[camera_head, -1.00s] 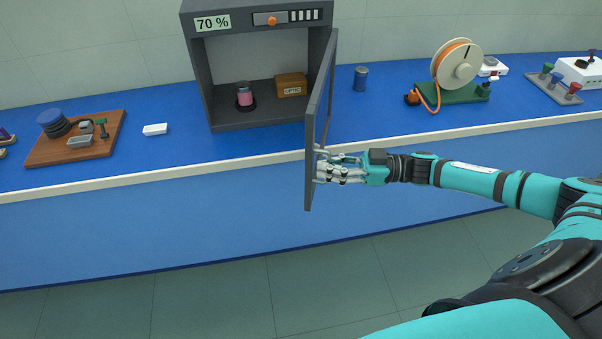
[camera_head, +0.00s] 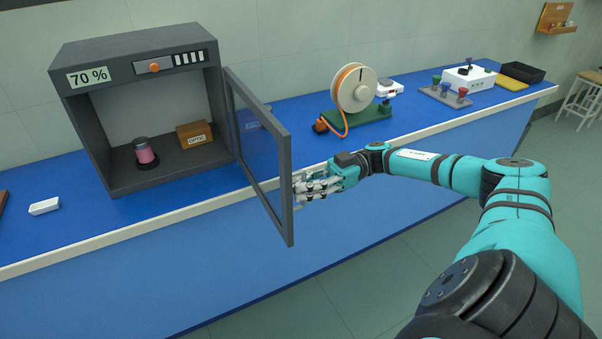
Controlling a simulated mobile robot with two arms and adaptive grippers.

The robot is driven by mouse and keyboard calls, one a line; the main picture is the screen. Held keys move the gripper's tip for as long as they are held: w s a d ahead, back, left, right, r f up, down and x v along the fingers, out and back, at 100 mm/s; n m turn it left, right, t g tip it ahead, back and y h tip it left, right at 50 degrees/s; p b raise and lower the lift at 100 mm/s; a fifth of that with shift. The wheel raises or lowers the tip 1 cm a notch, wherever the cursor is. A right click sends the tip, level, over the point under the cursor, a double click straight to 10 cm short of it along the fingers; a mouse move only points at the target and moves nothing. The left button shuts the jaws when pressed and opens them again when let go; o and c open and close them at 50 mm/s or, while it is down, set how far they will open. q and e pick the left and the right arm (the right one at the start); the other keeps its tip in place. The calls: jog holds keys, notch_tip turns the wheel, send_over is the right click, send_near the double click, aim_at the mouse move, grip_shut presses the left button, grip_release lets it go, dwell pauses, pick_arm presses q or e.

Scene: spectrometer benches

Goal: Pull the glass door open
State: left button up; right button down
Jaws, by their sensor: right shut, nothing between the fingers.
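The glass door (camera_head: 288,192) is a dark grey frame around a clear pane, hinged on the right side of the grey cabinet (camera_head: 95,150). It stands wide open, swung out past the bench's front edge. My right gripper (camera_head: 303,188) is shut with nothing in it, at the outer face of the door's free edge, close to or touching the frame. I cannot tell whether they touch. Any door handle is hidden. Inside the cabinet are a pink jar (camera_head: 145,153) on a dark disc and a brown box (camera_head: 195,135) marked OPTIC. My left gripper is not in view.
The blue bench (camera_head: 230,170) has a pale front edge. A spool on a green stand (camera_head: 354,88) is right of the door. A blue-grey can shows behind the pane. A white block (camera_head: 44,206) lies left of the cabinet. Floor in front is clear.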

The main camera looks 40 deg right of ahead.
jog(key=c, duration=1.4)
grip_release()
jog(key=v, duration=1.2)
